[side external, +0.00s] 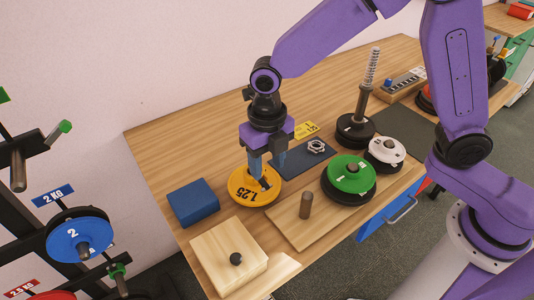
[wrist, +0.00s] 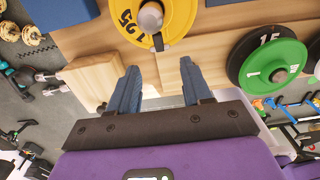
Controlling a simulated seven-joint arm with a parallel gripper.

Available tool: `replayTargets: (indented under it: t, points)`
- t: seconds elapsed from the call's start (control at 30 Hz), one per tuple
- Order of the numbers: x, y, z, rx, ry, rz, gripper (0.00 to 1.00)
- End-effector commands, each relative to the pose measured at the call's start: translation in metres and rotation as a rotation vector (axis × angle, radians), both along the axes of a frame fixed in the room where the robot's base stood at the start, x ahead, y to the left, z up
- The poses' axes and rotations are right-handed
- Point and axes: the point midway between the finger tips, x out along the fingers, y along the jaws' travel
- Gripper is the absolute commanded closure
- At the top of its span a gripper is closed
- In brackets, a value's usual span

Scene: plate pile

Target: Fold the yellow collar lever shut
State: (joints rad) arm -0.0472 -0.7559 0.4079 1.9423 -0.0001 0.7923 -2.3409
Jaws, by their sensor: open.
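I cannot clearly make out a yellow collar lever in either view. A yellow plate marked 1.25 (side external: 243,195) lies flat on the wooden table, and it also shows at the top of the wrist view (wrist: 181,18) with a grey hub (wrist: 150,16) at its centre. My gripper (side external: 266,170) points down over this plate, with its blue fingers apart and nothing seen between them. In the wrist view, the spread fingers (wrist: 158,70) end just below the plate's edge in the picture. The fingers hide part of the plate in the side view.
A blue box (side external: 193,202) and a knobbed wooden box (side external: 228,258) stand left and front. A board (side external: 285,222) holds a wooden peg (side external: 306,205) and a green plate (side external: 349,174). A spring post (side external: 369,75) rises behind. A weight rack (side external: 30,150) stands at far left.

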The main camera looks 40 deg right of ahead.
Motion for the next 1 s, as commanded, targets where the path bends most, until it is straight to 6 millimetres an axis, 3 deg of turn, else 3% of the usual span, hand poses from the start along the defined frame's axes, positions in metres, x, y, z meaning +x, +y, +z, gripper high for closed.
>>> replayTargets:
  t: [0.6,1.0]
  points:
    - [0.0,0.0,-0.042,-0.001,0.001,-0.001,0.51]
    - [0.0,0.0,-0.056,0.001,-0.001,-0.001,0.51]
